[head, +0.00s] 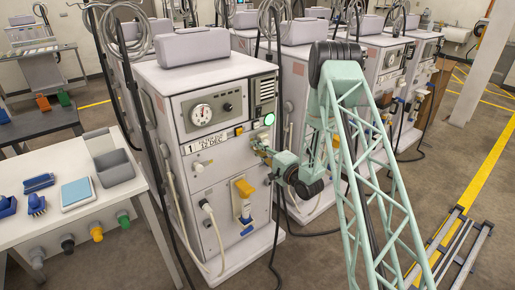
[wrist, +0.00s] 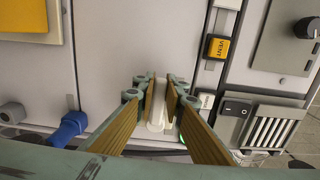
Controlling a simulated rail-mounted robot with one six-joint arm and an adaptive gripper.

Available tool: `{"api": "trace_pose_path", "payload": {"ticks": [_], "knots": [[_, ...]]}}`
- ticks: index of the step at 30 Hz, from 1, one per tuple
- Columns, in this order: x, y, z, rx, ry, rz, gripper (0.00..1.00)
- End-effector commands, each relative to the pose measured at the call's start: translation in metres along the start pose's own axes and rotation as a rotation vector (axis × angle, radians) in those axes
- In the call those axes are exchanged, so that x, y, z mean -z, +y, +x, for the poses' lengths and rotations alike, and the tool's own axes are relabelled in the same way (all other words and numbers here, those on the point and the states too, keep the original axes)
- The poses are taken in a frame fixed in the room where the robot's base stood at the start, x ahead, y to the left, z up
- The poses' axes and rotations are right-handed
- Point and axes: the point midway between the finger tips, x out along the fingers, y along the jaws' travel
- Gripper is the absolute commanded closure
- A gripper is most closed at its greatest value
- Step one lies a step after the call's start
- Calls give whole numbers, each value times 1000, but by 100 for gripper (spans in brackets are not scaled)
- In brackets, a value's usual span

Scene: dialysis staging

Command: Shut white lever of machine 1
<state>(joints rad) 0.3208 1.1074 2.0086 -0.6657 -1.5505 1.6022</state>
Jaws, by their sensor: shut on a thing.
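Machine 1 (head: 215,150) stands in front of me, with a "1" and "25 DEC" label on its front. My gripper (head: 262,150) is at the right part of its front panel, below the green light (head: 269,119). In the wrist view my gripper's tan-padded fingers (wrist: 159,100) are closed around the white lever (wrist: 157,112), one finger on each side. The lever's upper end shows between the fingertips. In the head view the gripper hides most of the lever, so its angle is hard to tell.
A yellow VENT button (wrist: 217,48) and a rocker switch (wrist: 236,107) are near the fingers. A white table (head: 100,205) with trays stands left; other machines stand behind.

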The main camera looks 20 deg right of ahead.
Motion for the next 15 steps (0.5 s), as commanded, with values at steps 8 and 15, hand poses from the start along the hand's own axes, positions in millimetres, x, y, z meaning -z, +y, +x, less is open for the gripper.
{"api": "trace_pose_path", "payload": {"ticks": [8,15], "knots": [[0,0,0,0,0,0,75],[0,0,0,0,0,0,75]]}}
